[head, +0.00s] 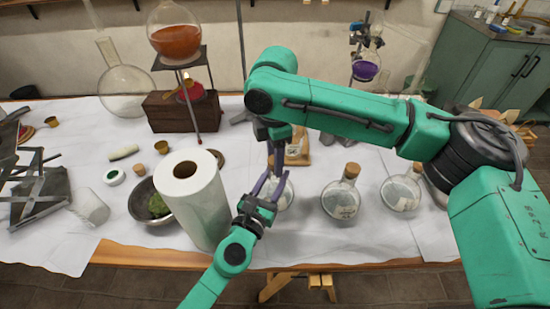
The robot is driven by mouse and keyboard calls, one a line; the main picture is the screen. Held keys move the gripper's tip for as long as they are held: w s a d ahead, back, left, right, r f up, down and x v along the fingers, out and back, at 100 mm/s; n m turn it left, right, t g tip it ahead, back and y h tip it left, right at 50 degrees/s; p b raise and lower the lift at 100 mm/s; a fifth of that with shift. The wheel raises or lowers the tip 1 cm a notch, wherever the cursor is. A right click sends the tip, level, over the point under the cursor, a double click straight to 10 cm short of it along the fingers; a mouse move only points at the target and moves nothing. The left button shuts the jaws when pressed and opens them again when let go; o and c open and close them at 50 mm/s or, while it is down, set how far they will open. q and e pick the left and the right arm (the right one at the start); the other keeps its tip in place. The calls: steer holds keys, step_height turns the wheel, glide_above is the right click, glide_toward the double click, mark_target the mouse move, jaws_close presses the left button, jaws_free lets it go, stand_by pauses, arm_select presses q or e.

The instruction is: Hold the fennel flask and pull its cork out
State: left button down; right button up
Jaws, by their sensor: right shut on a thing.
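A round glass flask (284,201) stands on the white cloth at the middle, mostly hidden behind my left gripper. Its label cannot be read. My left gripper (272,184) comes up from below, its fingers spread in a V at the flask's neck. Whether they clamp the neck cannot be told. My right gripper (277,160) points down from above, right over the neck, with its tips close to the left fingertips. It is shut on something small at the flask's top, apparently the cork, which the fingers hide.
Two corked flasks with labels stand to the right, one nearer (341,199) and one farther (401,193). A paper roll (195,205) stands close left of my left gripper. A wooden stand (299,150) is behind. A bowl (142,205) and a tripod (188,66) are left.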

arm_select(q)
steer(key=shift+f, duration=0.2)
arm_select(e)
steer(key=shift+r, duration=1.1)
jaws_close()
arm_select(q)
steer(key=shift+r, duration=0.1)
arm_select(e)
steer(key=shift+r, duration=0.2)
steer(key=shift+r, duration=0.35)
arm_select(q)
steer(key=shift+r, duration=0.15)
arm_select(e)
steer(key=shift+r, duration=0.65)
arm_select(q)
steer(key=shift+c, duration=1.8)
jaws_free()
